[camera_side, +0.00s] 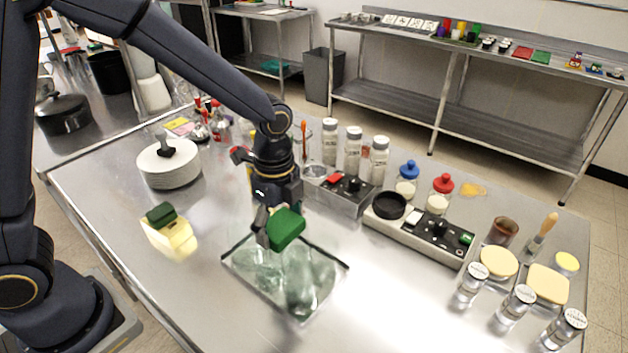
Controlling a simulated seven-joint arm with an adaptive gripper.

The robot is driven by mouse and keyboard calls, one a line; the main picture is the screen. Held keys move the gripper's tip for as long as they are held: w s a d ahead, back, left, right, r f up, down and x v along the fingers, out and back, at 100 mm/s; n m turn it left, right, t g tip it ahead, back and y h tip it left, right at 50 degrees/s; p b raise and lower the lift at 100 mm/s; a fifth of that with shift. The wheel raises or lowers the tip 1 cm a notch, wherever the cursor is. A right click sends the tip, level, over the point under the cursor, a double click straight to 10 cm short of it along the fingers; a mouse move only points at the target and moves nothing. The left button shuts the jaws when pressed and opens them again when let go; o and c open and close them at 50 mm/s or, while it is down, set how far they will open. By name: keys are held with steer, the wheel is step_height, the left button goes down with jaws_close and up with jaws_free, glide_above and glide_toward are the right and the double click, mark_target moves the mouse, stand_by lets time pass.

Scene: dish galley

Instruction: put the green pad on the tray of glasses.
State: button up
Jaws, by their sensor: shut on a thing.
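A green pad (287,228) is held in my gripper (268,232), which is shut on it. The pad is above the back part of the tray of glasses, apart from the tray floor as far as I can tell. The tray (334,272) has a dark rim and lies on the steel table. Clear glasses (304,287) stand in it; their outlines are hard to separate. The gripper's far finger is mostly hidden by the pad.
A yellow block with a dark green top (168,232) is left of the tray. A white lidded pot (169,165) stands behind it. A device with a red button (341,188) and a scale-like unit (420,228) stand right of the gripper. Table front is clear.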

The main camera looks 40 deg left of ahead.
mark_target(280, 223)
steer(key=shift+f, duration=0.15)
steer(key=o, duration=0.7)
step_height(280, 223, up, 12)
steer(key=s+a+r+n+t, duration=0.2)
steer(key=s+a+n, duration=0.4)
steer(key=n, duration=0.3)
steer(key=s+a+r+n+t, duration=0.2)
steer(key=s+a+n+t, duration=0.1)
steer(key=s+a+n, duration=0.3)
steer(key=s+n, duration=0.2)
steer(key=n, duration=0.1)
steer(key=shift+r+t, duration=0.25)
steer(key=shift+t, duration=0.05)
